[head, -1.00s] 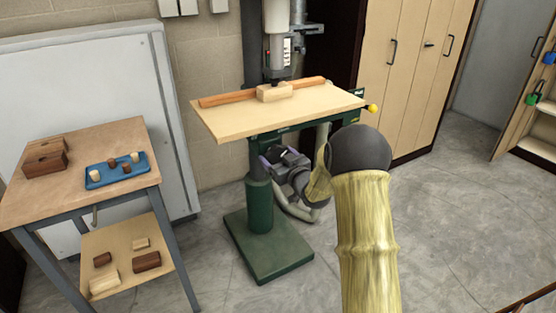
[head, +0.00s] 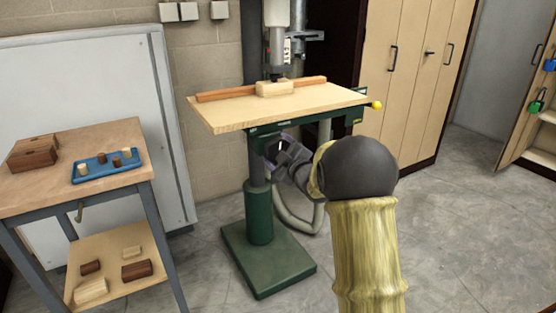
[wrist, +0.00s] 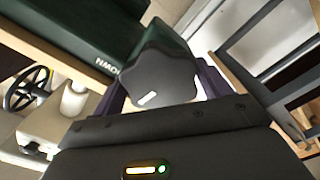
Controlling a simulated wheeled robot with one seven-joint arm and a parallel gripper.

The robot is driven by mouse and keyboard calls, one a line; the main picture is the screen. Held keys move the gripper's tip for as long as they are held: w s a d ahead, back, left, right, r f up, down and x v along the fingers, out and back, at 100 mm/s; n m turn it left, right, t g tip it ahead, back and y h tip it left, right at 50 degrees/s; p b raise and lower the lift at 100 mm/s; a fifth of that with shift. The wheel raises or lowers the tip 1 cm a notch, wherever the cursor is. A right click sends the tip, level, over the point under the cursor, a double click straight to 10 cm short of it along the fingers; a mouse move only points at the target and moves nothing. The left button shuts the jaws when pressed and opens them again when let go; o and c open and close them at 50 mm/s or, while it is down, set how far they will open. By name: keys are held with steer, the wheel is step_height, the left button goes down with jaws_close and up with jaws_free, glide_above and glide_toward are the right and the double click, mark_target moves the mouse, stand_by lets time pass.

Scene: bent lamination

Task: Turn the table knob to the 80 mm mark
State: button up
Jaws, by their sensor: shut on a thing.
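The dark lobed table knob (wrist: 165,72) with a white mark on its face is in the wrist view, below the green machine body. My gripper (wrist: 163,88) has its purple fingers on both sides of the knob and is shut on it. In the head view my gripper (head: 276,150) is under the front of the drill press table (head: 240,112), by its green bracket; it hides the knob there. A small label (head: 287,50) shows behind the drill head, too small to read. I cannot make out an 80 mm mark.
A wooden block (head: 274,88) and an orange fence (head: 225,95) lie on the drill table. A yellow ball (head: 377,104) sticks out at its right. A workbench (head: 50,190) with a blue tray (head: 105,167) stands left. The floor right of the press is clear.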

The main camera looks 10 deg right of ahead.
steer(key=shift+a+f+n+b, duration=0.15)
steer(key=shift+f+n+b, duration=0.15)
steer(key=shift+f+n, duration=0.2)
steer(key=shift+s+a, duration=0.1)
steer(key=shift+a, duration=0.15)
steer(key=o, duration=1)
steer(key=shift+c, duration=0.2)
steer(key=shift+d+r, duration=0.1)
steer(key=shift+r, duration=0.05)
steer(key=shift+d+r, duration=0.15)
steer(key=p+v, duration=0.1)
steer(key=v, duration=1.6)
steer(key=shift+s, duration=0.15)
